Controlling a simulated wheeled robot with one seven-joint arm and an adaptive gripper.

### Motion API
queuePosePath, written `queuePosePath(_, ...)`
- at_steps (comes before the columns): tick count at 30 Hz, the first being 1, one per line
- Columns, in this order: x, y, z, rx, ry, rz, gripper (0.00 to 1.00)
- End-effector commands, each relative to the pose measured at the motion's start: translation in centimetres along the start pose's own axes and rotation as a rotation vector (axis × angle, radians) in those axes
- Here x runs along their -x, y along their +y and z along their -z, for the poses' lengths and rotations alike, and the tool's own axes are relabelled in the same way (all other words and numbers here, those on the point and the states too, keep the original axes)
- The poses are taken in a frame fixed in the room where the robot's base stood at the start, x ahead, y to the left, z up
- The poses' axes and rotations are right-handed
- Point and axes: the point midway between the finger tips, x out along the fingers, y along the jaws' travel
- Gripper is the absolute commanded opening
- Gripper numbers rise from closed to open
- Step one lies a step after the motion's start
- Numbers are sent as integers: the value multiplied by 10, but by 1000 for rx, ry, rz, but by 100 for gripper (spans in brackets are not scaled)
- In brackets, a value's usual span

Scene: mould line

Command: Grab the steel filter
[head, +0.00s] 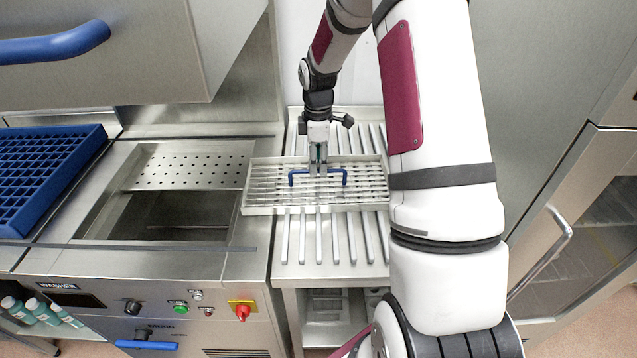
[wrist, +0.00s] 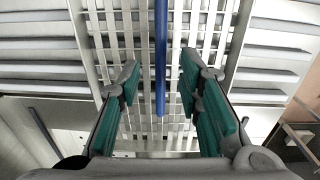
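The steel filter (head: 270,190) is a flat rectangular frame with slats and blue handles on top. It lies on the slatted steel rack, its left end close to the washer's edge. My gripper (head: 318,170) points down over the middle of the filter, at the blue handle (head: 299,171). In the wrist view, my gripper (wrist: 159,85) is open, with green-padded fingers on either side of the blue handle bar (wrist: 160,50). Gaps show between the bar and both fingers. The filter's slats (wrist: 205,50) show below. My arm hides the filter's right end in the head view.
The washer (head: 110,258), with an open basin and perforated plate (head: 195,166), stands to the left. The slatted rack (head: 300,250) has bare room in front of the filter. A blue grid crate (head: 45,175) is far left. A cabinet with a glass door (head: 590,240) stands right.

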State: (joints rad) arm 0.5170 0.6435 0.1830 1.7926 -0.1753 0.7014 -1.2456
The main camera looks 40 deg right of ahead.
Motion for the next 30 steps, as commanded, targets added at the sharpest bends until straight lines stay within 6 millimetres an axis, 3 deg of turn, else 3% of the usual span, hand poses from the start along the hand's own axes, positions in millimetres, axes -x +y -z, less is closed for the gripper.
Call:
queuePosePath(7, -34, -2, 0, 1, -1, 3, 33)
queuePosePath(17, -41, 0, 1, 0, -1, 0, 33)
queuePosePath(21, -41, -1, 1, 0, 0, 0, 3)
queuePosePath(22, -41, -1, 1, 0, 0, 0, 0)
queuePosePath(30, -40, 0, 1, 0, 0, -1, 0)
